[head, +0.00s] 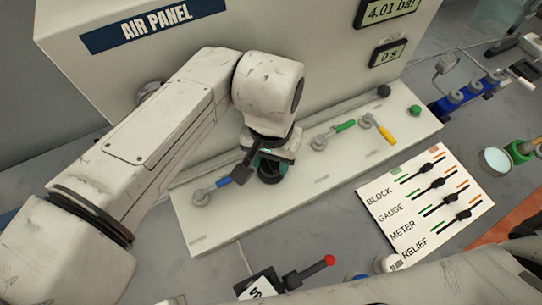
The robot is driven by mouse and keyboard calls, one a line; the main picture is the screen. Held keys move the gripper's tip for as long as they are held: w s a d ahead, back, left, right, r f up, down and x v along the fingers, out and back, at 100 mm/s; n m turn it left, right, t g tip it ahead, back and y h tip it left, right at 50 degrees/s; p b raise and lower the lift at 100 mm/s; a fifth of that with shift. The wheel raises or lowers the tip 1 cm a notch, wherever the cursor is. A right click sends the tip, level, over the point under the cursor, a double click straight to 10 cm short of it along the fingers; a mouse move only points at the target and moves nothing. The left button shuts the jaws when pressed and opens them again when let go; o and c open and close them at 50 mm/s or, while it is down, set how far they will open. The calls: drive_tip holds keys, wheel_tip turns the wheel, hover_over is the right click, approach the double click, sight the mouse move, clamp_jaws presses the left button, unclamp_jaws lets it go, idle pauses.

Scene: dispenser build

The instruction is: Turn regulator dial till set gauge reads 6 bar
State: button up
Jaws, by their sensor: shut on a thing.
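The white air panel (70,62) stands at the back with its base shelf in front. My gripper (262,165) points down over the shelf and is shut on a dark round knob (271,174), which seems to be the regulator dial; the fingers and wrist hide much of it. A display (388,12) at the panel's upper right reads 4.01 bar and is cut by the top edge. A second display (388,53) below it reads 0 s. A round part (150,90) on the panel face is mostly hidden behind my arm.
A labelled card (425,205) with several black levers lies front right. A red-tipped lever (318,268) is in front.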

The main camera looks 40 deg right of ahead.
drive_tip(key=c, duration=0.3)
drive_tip(key=shift+c, duration=0.2)
drive_tip(key=shift+m, duration=0.5)
drive_tip(key=m+p, duration=0.1)
drive_tip(key=m, duration=0.2)
drive_tip(key=shift+m, duration=0.4)
drive_tip(key=m, duration=0.4)
drive_tip(key=shift+m, duration=2.2)
drive_tip(key=o, duration=1.1)
drive_tip(key=shift+c, duration=0.2)
